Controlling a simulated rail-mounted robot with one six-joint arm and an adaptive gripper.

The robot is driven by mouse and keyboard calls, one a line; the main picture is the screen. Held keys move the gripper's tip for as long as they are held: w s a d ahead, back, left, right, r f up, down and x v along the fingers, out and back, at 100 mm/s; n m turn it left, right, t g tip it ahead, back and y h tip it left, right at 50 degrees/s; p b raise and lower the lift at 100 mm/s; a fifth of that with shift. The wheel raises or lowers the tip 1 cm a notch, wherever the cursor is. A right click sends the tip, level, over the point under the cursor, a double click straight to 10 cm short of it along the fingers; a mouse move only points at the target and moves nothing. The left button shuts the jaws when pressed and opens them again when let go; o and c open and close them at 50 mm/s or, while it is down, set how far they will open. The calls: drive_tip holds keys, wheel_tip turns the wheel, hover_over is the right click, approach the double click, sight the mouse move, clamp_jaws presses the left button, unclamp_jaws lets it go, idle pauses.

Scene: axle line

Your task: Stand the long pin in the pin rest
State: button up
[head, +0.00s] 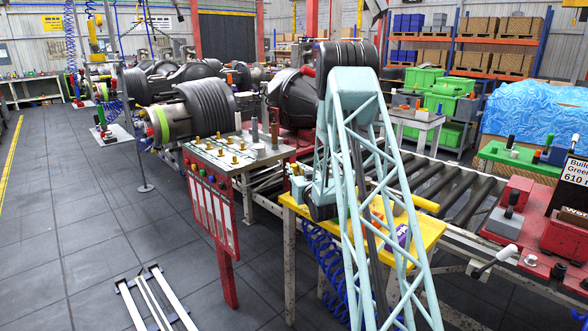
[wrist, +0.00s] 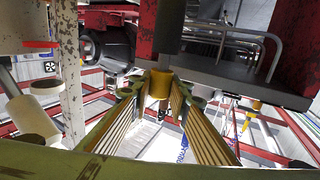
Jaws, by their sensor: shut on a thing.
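My gripper (wrist: 160,95) shows in the wrist view with its two ribbed fingers closed on a brass-coloured cylinder, which I take to be the long pin (wrist: 158,84). Only a short part of the pin shows between the fingertips; its ends and full length are hidden. In the head view my arm covers much of the area around the gripper, so the pin cannot be made out there. Several brass pins (head: 219,136) stand on a grey-topped bench (head: 272,154), left of my arm. I cannot tell for sure which fixture is the pin rest.
A yellow table (head: 430,232) stands below my arm. A roller conveyor (head: 425,180) runs behind it. A red panel (head: 213,208) hangs at the bench front. In the wrist view a dark slab (wrist: 230,72) lies close right of the fingers.

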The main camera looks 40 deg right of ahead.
drive_tip(key=shift+f, duration=1.15)
idle(0.4)
drive_tip(key=o, duration=1)
drive_tip(key=shift+s, duration=0.1)
drive_tip(key=shift+v, duration=5.9)
drive_tip(key=shift+a, duration=0.15)
